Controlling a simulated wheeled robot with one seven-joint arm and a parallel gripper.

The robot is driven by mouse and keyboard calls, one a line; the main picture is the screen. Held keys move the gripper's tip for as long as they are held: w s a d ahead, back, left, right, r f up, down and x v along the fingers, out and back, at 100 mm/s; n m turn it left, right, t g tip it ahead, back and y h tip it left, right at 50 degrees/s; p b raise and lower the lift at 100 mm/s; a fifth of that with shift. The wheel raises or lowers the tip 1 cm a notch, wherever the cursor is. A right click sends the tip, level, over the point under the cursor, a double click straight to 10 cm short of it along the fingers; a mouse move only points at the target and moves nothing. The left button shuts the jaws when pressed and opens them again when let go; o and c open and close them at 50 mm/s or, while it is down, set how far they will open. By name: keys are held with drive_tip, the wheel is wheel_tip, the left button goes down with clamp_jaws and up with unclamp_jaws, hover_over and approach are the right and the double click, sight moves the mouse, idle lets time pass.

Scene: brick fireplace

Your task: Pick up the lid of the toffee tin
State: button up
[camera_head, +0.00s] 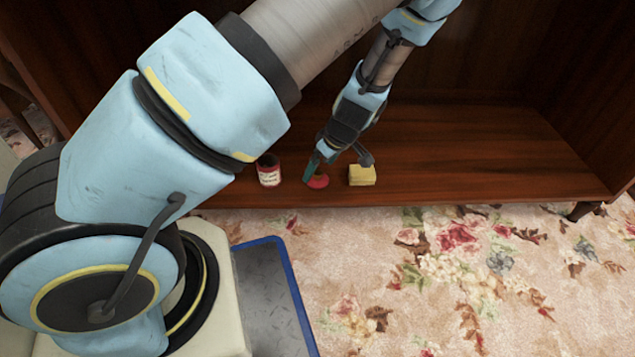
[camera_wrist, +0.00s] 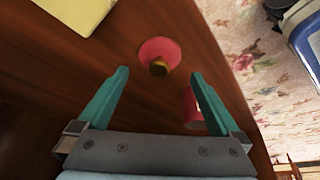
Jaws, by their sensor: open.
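The red round lid (camera_head: 318,182) lies on the brown wooden shelf, between a red-and-white tin and a yellow block. In the wrist view the lid (camera_wrist: 160,54) is pinkish red with a small brown-gold knob, ahead of my fingertips and roughly between their lines. My gripper (camera_wrist: 158,78) has its two teal fingers apart, with nothing held. In the head view my gripper (camera_head: 318,160) is just above the lid and partly covers it. The red tin with a white label (camera_head: 269,172) stands to the left; in the wrist view it (camera_wrist: 193,108) is partly hidden by the right finger.
The yellow block (camera_head: 361,175) sits just right of the lid; it also shows at the wrist view's top left (camera_wrist: 75,14). The wooden shelf (camera_head: 480,160) is clear to the right. Its front edge drops to a floral carpet (camera_head: 450,260).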

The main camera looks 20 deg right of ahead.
sight(318, 173)
drive_tip(key=b+x, duration=0.2)
drive_tip(key=x, duration=0.2)
drive_tip(key=shift+s+d+f, duration=0.1)
drive_tip(key=shift+f, duration=0.05)
drive_tip(key=c, duration=1.2)
